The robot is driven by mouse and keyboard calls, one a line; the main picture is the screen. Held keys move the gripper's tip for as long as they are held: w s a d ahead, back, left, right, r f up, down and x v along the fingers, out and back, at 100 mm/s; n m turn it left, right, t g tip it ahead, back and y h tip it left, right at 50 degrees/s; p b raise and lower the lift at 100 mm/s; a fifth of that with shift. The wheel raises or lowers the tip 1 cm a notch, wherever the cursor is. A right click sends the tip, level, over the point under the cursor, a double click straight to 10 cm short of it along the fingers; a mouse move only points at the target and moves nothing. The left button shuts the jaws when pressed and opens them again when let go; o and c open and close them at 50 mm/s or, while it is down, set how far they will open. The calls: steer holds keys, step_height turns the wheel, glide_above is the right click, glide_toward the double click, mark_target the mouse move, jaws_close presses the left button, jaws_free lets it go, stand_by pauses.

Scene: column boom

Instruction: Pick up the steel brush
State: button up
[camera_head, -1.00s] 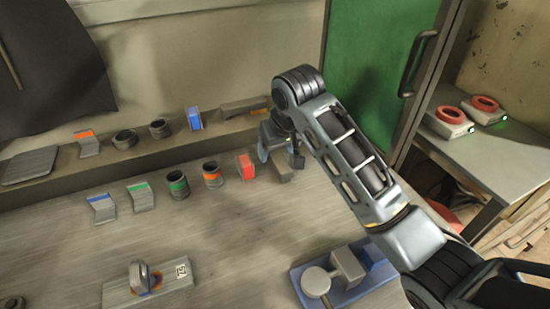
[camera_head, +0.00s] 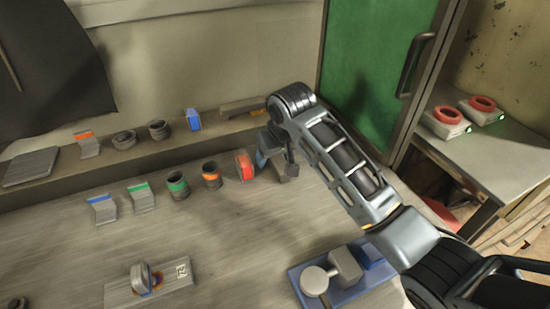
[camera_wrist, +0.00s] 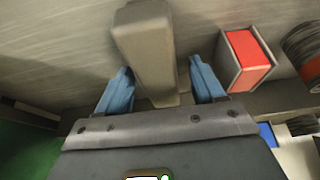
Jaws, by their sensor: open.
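A plain grey-brown bar (camera_head: 288,172), which I take to be the steel brush, lies on the bench at the right end of the front row. In the wrist view the bar (camera_wrist: 146,48) reaches between my blue fingers. My gripper (camera_head: 274,158) is open and low over the bar, with one finger on each side of it. In the wrist view my gripper (camera_wrist: 162,88) shows gaps beside the bar. Its far end is hidden under the palm, and I see no bristles.
A red-faced block (camera_head: 244,166) stands close left of my gripper; it also shows in the wrist view (camera_wrist: 248,58). Cans with orange (camera_head: 211,175) and green (camera_head: 177,185) bands follow. A ledge (camera_head: 60,176) runs behind. A blue-based fixture (camera_head: 345,272) stands in front.

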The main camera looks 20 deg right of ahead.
steer(key=shift+f, duration=0.1)
steer(key=c, duration=1.2)
